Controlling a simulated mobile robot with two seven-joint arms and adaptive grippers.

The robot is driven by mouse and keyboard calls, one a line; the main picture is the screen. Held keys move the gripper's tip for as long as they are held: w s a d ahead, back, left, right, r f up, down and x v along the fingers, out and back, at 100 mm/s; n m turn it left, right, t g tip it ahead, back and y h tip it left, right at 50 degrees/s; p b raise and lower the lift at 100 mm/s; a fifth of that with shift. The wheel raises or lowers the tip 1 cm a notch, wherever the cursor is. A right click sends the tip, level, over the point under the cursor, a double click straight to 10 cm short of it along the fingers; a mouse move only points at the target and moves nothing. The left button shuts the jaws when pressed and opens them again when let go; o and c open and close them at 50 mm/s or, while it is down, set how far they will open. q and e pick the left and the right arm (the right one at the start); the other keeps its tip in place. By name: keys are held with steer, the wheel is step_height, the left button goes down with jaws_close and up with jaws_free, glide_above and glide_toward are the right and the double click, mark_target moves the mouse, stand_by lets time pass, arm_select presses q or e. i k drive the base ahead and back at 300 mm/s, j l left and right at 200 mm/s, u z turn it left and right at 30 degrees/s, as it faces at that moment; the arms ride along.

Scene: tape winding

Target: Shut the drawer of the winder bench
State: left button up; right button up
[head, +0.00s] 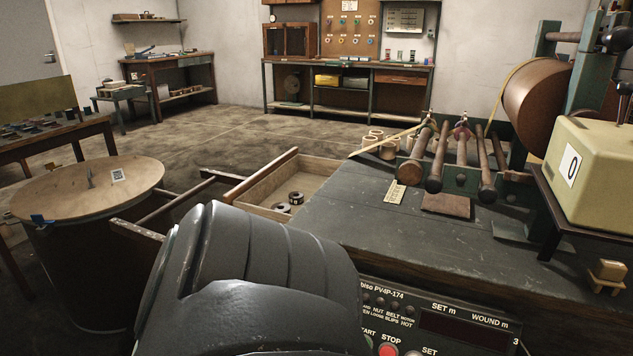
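The winder bench (345,213) fills the right half of the head view, with a worn dark top. Its drawer (262,182) stands open, sticking out past the left edge of the bench. I see its wooden rim, its pale bottom and dark rolls (296,198) lying inside. A large dark rounded link of my own arm covers the bottom middle and hides the near part of the drawer and the bench's near left corner. Neither of my grippers shows, so I cannot see where they are relative to the drawer.
A round-topped drum (90,187) stands at the left. Metal bars (173,201) lie between it and the drawer. The bench carries rollers (453,160), a large brown reel (535,100), a cream box (590,170) and a control panel (440,322). The floor behind the drawer is clear.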

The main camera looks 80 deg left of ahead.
mark_target(293, 171)
steer(key=k+j+z, duration=0.1)
steer(key=z, duration=0.35)
steer(key=k+j+z, duration=0.1)
steer(key=j+z, duration=0.15)
steer(key=z, duration=0.25)
steer(key=k+z, duration=0.15)
steer(key=z, duration=0.3)
steer(key=k+u, duration=0.3)
steer(key=k, duration=0.25)
steer(key=k+j+u, duration=0.25)
steer(key=k, duration=0.3)
steer(key=k+u, duration=0.15)
steer(key=u, duration=0.3)
steer(key=k+u, duration=0.1)
steer(key=u, duration=0.3)
steer(key=k+j+u, duration=0.15)
steer(key=u, duration=0.3)
steer(key=k+j+u, duration=0.1)
steer(key=u, duration=0.3)
steer(key=j+u, duration=0.2)
steer(key=u, duration=0.25)
steer(key=k, duration=0.05)
